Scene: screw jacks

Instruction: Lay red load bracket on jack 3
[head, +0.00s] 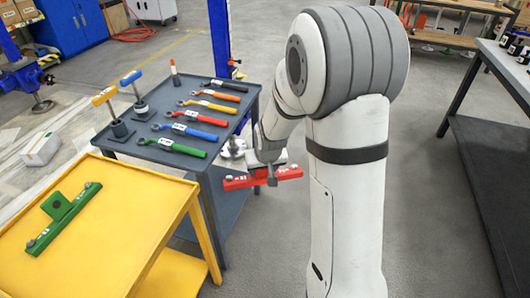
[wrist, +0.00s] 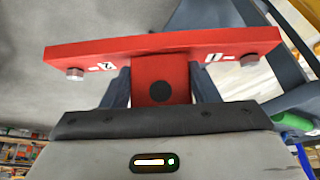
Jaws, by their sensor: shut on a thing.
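My gripper (wrist: 159,88) is shut on the tab of the red load bracket (wrist: 225,41), with a dark finger on each side. The bracket is a red bar with white labels and a bolt head near each end. In the head view the bracket (head: 236,183) hangs in the air beside the right edge of the grey cart, apart from it. My arm hides part of that area. Two upright posts on dark bases stand on the cart, one with a yellow top (head: 104,96), one with a blue top (head: 131,77). I cannot read a number marking jack 3.
The grey cart (head: 150,152) carries several coloured wrenches and a small orange-tipped item (head: 174,73). A yellow cart (head: 120,245) holds a green bracket (head: 64,217). A dark bench (head: 500,65) is at right. Grey floor between is clear.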

